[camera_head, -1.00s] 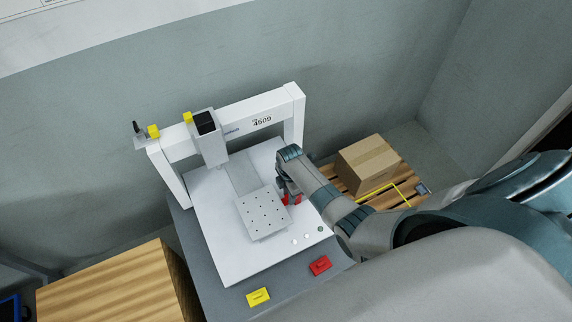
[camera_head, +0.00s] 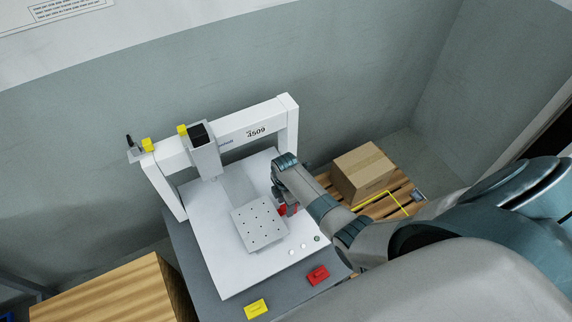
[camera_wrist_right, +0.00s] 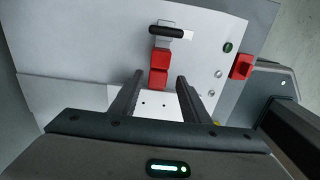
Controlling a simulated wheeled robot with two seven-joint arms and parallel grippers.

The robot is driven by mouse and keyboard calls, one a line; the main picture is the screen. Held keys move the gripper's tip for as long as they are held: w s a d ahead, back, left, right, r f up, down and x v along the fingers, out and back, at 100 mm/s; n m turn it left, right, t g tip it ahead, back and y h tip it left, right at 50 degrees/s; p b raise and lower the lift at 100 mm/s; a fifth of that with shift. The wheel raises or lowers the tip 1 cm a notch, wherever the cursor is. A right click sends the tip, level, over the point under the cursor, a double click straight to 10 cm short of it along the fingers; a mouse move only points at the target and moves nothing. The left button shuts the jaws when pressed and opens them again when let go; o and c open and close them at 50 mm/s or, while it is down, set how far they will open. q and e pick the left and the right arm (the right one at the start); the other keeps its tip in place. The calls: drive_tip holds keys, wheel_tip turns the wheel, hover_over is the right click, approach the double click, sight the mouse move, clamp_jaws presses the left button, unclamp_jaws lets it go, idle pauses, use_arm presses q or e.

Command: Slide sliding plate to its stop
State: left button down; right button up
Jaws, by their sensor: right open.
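The sliding plate (camera_head: 258,228) is a light grey square with rows of small holes, on the white machine base under the gantry. A grey strip (camera_head: 237,185) runs from it back toward the gantry. My right gripper (camera_head: 285,204) is low at the plate's right side, beside a red part (camera_head: 282,210). In the right wrist view the gripper (camera_wrist_right: 160,76) is open, with the red part (camera_wrist_right: 160,62) ahead of and between its fingers. A strip of the plate (camera_wrist_right: 160,104) with holes shows between the fingers. I cannot tell whether the fingers touch anything. My left gripper is out of view.
The white gantry (camera_head: 270,112) with its screwdriver head (camera_head: 203,155) stands behind the plate. A red block (camera_head: 317,275) and a yellow block (camera_head: 256,309) are at the front edge. A cardboard box (camera_head: 362,173) sits on a pallet at right. A wooden block (camera_head: 110,290) is at front left.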

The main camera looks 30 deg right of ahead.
wheel_tip(320, 180, up, 16)
drive_tip(key=b, duration=0.1)
drive_tip(key=shift+r, duration=0.15)
idle(0.4)
drive_tip(key=shift+s, duration=0.25)
idle(0.3)
